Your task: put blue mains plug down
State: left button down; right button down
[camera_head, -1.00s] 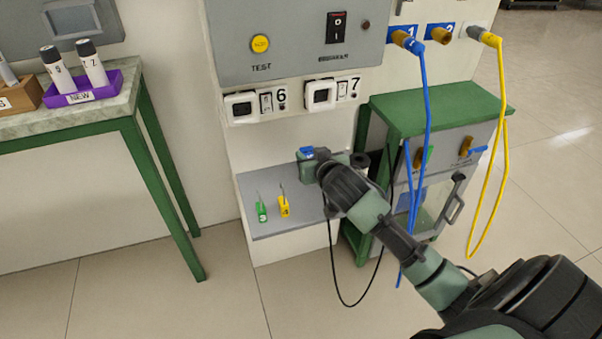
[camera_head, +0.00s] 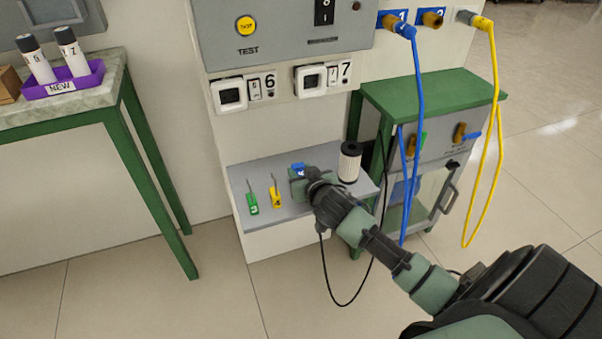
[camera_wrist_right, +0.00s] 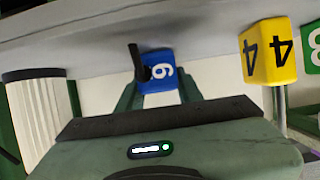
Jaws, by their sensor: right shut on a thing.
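The blue mains plug (camera_head: 298,168) shows as a small blue patch at the tip of my right gripper (camera_head: 299,182), over the grey shelf (camera_head: 268,222). In the right wrist view the plug (camera_wrist_right: 157,73) is a blue block with a white number, between the two fingers of my right gripper (camera_wrist_right: 159,92). The gripper is shut on it. The plug is close to the shelf surface; I cannot tell whether it touches. A black cable (camera_head: 328,282) hangs in a loop below the gripper. My left gripper is not in view.
A yellow plug (camera_head: 276,200) and a green plug (camera_head: 252,204) stand left of my gripper on the shelf. A white cylinder with a black top (camera_head: 349,165) stands to its right. Sockets 6 (camera_head: 230,95) and 7 (camera_head: 310,80) are on the wall above.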

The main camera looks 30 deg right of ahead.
jog(key=c, duration=0.9)
grip_release()
jog(key=shift+f, duration=0.15)
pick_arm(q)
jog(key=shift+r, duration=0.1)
